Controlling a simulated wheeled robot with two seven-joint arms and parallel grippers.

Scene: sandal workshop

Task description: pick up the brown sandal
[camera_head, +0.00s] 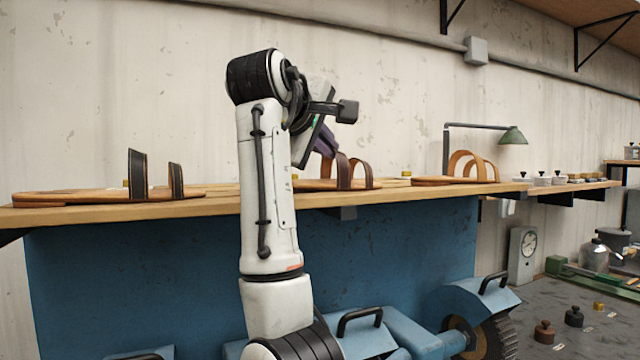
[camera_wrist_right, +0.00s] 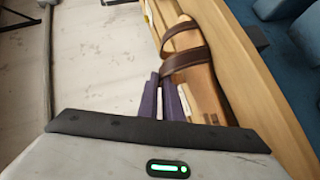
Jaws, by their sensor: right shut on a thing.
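The brown sandal (camera_head: 343,172), with two dark brown straps and a tan sole, lies on the wooden shelf in the middle of the head view. My right gripper (camera_head: 327,148) reaches down to it from above, its purple fingers at the strap. In the right wrist view, the sandal (camera_wrist_right: 205,78) runs along the shelf, and the fingers of my right gripper (camera_wrist_right: 166,80) are shut on the edge of a strap. The sandal appears still level on the shelf. My arm hides its left end in the head view. My left gripper is out of view.
A black-strapped sandal (camera_head: 110,194) lies to the left on the shelf (camera_head: 420,197), and a tan-strapped sandal (camera_head: 465,176) to the right. A green lamp (camera_head: 512,135) stands beyond it. The wall (camera_head: 400,90) is close behind. Blue machines (camera_head: 480,300) stand below.

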